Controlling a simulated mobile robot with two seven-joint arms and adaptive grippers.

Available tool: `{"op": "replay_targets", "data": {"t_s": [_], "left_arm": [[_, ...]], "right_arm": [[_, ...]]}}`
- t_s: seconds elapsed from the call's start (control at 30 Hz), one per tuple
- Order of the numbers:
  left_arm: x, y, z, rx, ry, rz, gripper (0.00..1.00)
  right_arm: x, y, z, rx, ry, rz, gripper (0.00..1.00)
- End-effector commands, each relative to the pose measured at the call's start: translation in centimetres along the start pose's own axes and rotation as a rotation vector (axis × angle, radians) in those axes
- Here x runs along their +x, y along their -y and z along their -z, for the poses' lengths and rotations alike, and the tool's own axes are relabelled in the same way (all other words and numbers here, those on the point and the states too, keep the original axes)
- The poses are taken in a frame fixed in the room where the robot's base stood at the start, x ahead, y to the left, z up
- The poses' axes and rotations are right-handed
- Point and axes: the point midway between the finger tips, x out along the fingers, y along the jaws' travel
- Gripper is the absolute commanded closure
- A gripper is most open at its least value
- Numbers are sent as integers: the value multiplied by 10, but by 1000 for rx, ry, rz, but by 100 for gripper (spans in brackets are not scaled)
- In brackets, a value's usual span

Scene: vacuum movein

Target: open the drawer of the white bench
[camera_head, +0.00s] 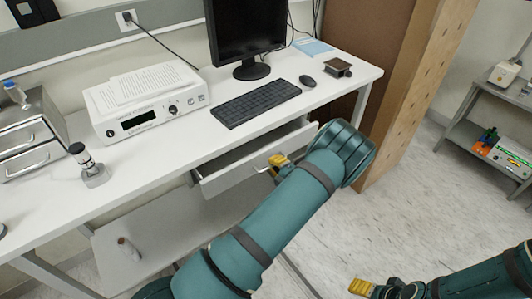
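The white bench (190,145) runs from the lower left to the upper right. Its drawer (236,177) stands partly pulled out under the top, and a strip of the inside shows behind the front panel. My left gripper (279,161), with yellow fingertips, is at the drawer front, by the handle (262,170). My own forearm and wrist hide most of this gripper and the right end of the drawer front, so its grip on the handle is not clear. My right gripper (362,287) is low at the bottom right, away from the bench, its fingers seen edge-on.
On the bench are a monitor (243,30), a keyboard (256,102), a mouse (307,81), a white instrument (150,113) under papers and a small microscope-like device (91,168). A brown wooden panel (405,90) stands at the right end. Floor (430,200) is clear at right.

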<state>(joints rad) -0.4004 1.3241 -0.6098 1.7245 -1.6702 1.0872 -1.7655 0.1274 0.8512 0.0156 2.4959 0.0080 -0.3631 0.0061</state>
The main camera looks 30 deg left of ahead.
Motion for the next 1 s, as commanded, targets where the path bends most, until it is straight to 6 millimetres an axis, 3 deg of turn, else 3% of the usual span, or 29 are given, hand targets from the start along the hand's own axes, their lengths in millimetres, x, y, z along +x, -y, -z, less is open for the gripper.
{"op": "replay_targets", "data": {"t_s": [0.03,0.2,0.5,0.73,1.0], "left_arm": [[-19,2,-1,5,7,3,100],[-72,13,-1,4,6,1,100],[-148,31,0,1,3,1,100],[-179,38,0,0,0,0,100],[-188,40,0,0,0,1,100]], "right_arm": [[-7,3,2,1,-4,0,30],[-16,6,7,4,-15,-1,30],[-21,8,10,6,-22,-2,30],[-21,8,10,6,-23,-2,30],[-21,8,11,6,-23,-2,30]]}}
